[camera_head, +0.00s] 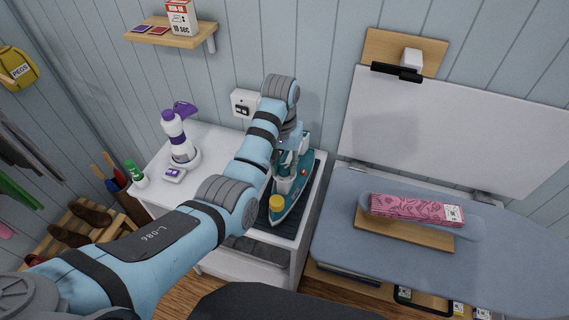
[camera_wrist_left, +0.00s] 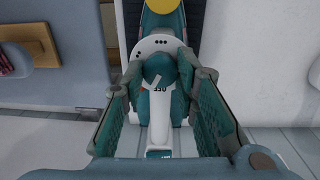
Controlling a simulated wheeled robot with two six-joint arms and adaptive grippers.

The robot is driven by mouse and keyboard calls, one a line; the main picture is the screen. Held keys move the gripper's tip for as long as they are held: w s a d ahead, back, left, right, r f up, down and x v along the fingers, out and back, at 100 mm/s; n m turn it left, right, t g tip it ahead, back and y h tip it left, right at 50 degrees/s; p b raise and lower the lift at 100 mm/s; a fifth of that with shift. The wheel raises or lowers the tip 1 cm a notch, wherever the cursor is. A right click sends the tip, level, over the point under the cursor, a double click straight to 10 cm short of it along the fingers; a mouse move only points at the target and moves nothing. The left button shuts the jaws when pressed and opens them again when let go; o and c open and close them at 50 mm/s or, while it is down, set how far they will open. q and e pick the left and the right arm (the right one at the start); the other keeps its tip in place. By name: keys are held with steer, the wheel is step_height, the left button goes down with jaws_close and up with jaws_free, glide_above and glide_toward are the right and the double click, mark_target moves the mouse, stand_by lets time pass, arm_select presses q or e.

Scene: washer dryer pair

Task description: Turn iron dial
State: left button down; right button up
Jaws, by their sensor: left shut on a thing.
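The iron (camera_head: 290,203) is teal and white with a yellow cap near its nose. It rests on a dark ribbed mat on the white cabinet. My left gripper (camera_head: 289,158) reaches down over the rear part of the iron. In the left wrist view, the round teal iron dial (camera_wrist_left: 158,68) with a white pointer stands between the fingers of my left gripper (camera_wrist_left: 161,78). The fingers close on the dial from both sides, and they hide part of its edges. The dial itself is hard to make out in the head view. My right gripper is not in view.
A wall socket (camera_head: 244,103) is behind.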

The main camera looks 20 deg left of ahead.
arm_select(q)
steer(key=m, duration=0.6)
steer(key=shift+m, duration=0.3)
stand_by(0.4)
steer(key=c, duration=1.2)
jaws_free()
steer(key=shift+c, duration=0.2)
